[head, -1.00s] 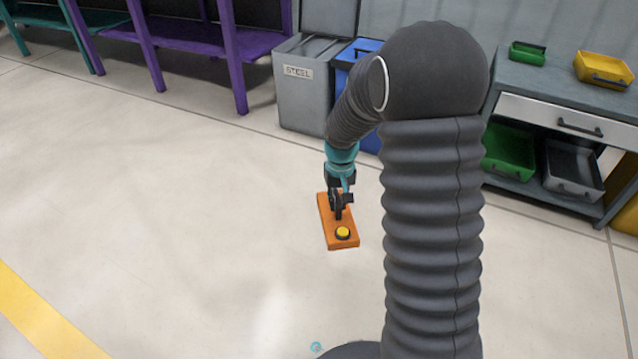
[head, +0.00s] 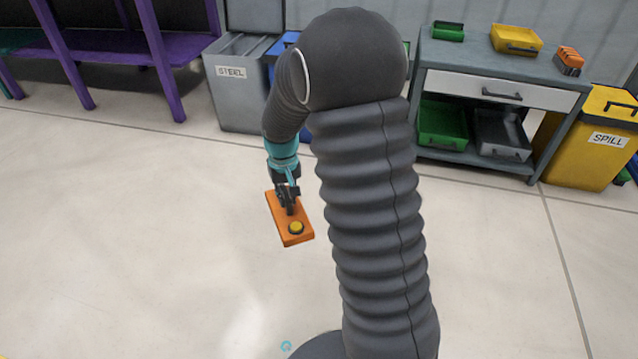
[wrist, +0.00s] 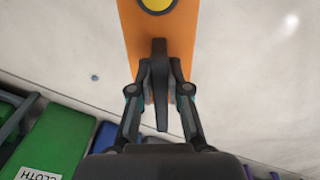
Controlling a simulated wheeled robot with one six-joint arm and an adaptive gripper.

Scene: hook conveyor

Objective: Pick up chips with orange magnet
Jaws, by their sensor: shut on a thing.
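The orange magnet (head: 290,220) is a flat orange block with a round yellow button near its lower end and a dark handle. It hangs below my gripper (head: 288,200) in the head view, over the bare floor. My gripper is shut on the handle of the orange magnet. In the wrist view my gripper (wrist: 160,90) has its fingers on either side of the dark handle, and the orange block (wrist: 182,45) with its yellow button shows beyond. I cannot clearly make out any chips.
A grey STEEL bin (head: 235,100) stands at the back by a purple rack (head: 180,48). A grey workbench (head: 440,65) holds green and yellow trays and an orange item (head: 569,60). A yellow SPILL bin (head: 590,150) stands at right.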

